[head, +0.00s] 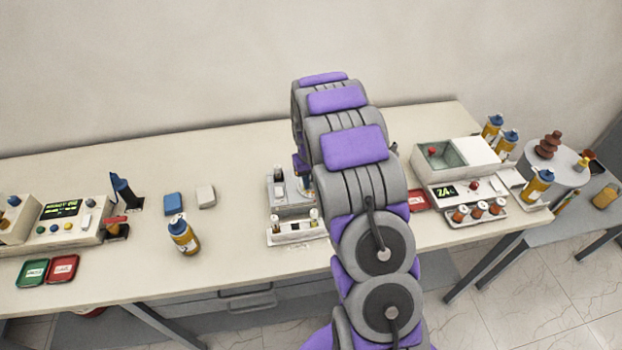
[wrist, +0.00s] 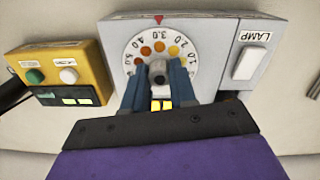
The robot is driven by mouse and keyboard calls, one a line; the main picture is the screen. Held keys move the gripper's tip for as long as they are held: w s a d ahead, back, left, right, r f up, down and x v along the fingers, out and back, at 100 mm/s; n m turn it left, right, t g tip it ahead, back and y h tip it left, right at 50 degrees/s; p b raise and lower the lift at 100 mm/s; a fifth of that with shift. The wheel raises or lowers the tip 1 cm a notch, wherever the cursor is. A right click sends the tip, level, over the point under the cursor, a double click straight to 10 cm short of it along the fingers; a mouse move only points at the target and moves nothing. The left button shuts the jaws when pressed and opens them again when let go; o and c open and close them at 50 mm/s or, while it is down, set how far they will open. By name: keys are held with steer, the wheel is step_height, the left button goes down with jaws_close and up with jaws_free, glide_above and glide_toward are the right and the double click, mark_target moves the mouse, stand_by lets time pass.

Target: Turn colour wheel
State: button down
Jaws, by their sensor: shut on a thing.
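The colour wheel (wrist: 133,50) is a white numbered disc with orange to red dots, on the front of a grey-white device (wrist: 205,35) in the wrist view. A red pointer triangle (wrist: 158,19) sits above the disc. My gripper (wrist: 158,78) has its two blue fingers on either side of the dark knob (wrist: 157,70) at the disc's centre, and is shut on it. The fingers and gripper body hide the disc's lower part. In the head view my arm hides the gripper and most of the device.
A white switch labelled LAMP (wrist: 249,63) is right of the disc. A yellow box (wrist: 60,70) with a green and a white button stands to the left. In the head view, a bottle (head: 183,236) and blue and white blocks (head: 173,204) stand on the table left of my arm.

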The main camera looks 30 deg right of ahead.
steer(key=shift+w, duration=0.1)
steer(key=c, duration=0.9)
jaws_free()
step_height(320, 180, up, 17)
steer(key=p, duration=0.1)
steer(key=shift+a+r+p, duration=0.15)
steer(key=shift+a+p, duration=0.05)
steer(key=shift+p, duration=0.1)
steer(key=s+a+r+b, duration=0.1)
steer(key=s+a+r, duration=0.4)
steer(key=s, duration=0.5)
steer(key=s+a+f, duration=0.1)
steer(key=s+a, duration=0.2)
steer(key=s, duration=0.7)
steer(key=s+a+f+n+g+b, duration=0.1)
steer(key=s+a, duration=0.3)
steer(key=s, duration=0.6)
steer(key=s+a+f+b, duration=0.1)
steer(key=s+a, duration=0.3)
steer(key=s, duration=0.6)
steer(key=shift+f+g, duration=0.25)
steer(key=shift+g, duration=0.15)
